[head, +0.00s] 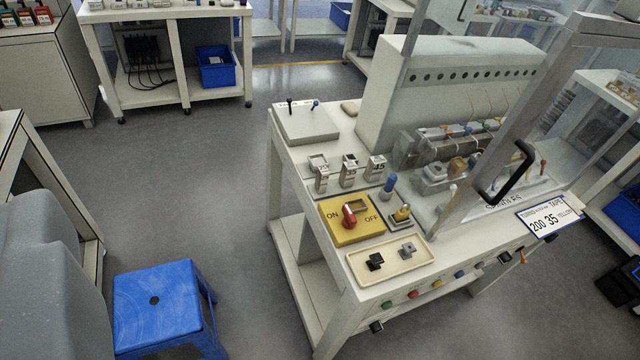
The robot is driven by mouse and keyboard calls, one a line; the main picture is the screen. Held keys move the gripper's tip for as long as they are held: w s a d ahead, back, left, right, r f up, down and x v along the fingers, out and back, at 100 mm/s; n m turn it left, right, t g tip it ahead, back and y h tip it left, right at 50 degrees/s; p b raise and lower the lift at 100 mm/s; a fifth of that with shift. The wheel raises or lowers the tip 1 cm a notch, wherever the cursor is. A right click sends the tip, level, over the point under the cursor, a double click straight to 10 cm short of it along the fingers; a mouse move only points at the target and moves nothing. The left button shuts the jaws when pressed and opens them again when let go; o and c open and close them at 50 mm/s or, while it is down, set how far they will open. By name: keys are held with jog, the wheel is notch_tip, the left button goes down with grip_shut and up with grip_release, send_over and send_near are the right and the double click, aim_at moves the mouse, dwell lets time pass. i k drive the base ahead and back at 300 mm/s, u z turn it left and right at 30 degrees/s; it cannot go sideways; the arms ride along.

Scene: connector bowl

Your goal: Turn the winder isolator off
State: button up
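The winder isolator is a yellow plate (347,233) on the near left part of the winder's white top, in the middle of the head view. A red knob (349,214) stands on it, between the word ON at its left and the word OFF at its right. The knob sits closer to the ON side; its exact pointing is too small to tell. My gripper does not show in the head view, and nothing is seen touching the knob.
A cream tray (361,277) with two small switches lies in front of the isolator. Small labelled boxes (349,170) stand behind it. A black handle (507,170) on the frame is at the right. A blue stool (158,296) stands at lower left. Grey floor between is clear.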

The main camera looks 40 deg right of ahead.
aim_at(349, 221)
jog(key=i, duration=1.1)
jog(key=z, duration=2.7)
